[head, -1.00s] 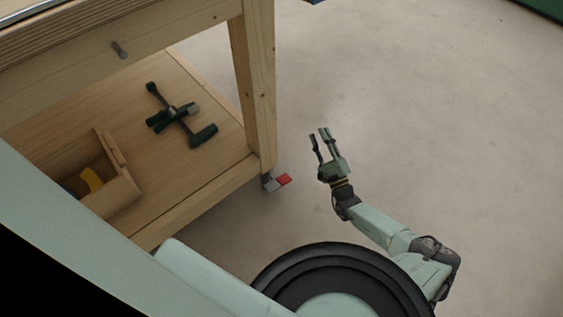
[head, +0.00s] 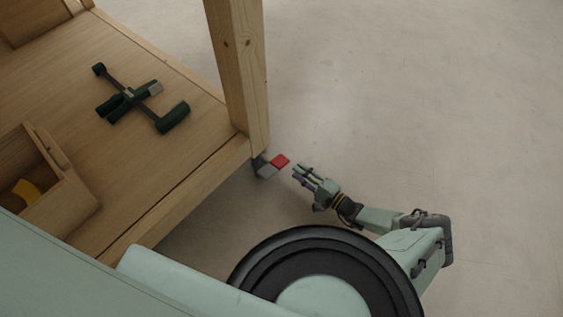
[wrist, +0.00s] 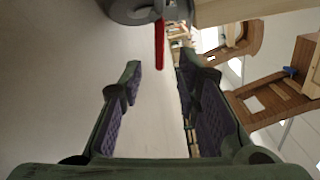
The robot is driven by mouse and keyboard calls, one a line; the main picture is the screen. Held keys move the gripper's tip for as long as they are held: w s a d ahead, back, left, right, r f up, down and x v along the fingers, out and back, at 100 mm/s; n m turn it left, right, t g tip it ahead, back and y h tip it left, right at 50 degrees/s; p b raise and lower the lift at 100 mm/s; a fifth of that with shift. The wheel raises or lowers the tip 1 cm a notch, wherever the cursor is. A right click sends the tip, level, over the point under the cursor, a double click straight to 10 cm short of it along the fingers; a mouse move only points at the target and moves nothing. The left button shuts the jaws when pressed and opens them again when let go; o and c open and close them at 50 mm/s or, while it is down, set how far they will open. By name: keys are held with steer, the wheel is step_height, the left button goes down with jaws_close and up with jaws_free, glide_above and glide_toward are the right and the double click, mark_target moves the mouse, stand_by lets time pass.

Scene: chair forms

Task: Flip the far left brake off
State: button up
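The caster with a red brake pedal (head: 280,161) is at the foot of the wooden cart's near corner leg in the head view. The grey wheel (head: 264,168) is beside the pedal, under the leg. In the wrist view the red pedal (wrist: 159,45) shows edge-on beside the grey wheel (wrist: 135,8), near the top. My gripper (head: 299,171) is just right of the pedal and apart from it. In the wrist view its fingers (wrist: 158,78) stand apart with nothing between them.
The wooden leg (head: 238,80) and lower shelf (head: 150,190) rise beside the caster. A green clamp (head: 140,98) and an open wooden box (head: 70,190) lie on the shelf. The concrete floor right of the cart (head: 420,90) is clear. Wooden chair parts (wrist: 270,95) show in the wrist view.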

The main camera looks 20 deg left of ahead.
mark_target(283, 160)
steer(key=b+x, duration=0.1)
steer(key=x, duration=0.7)
steer(key=shift+a, duration=0.15)
jaws_close()
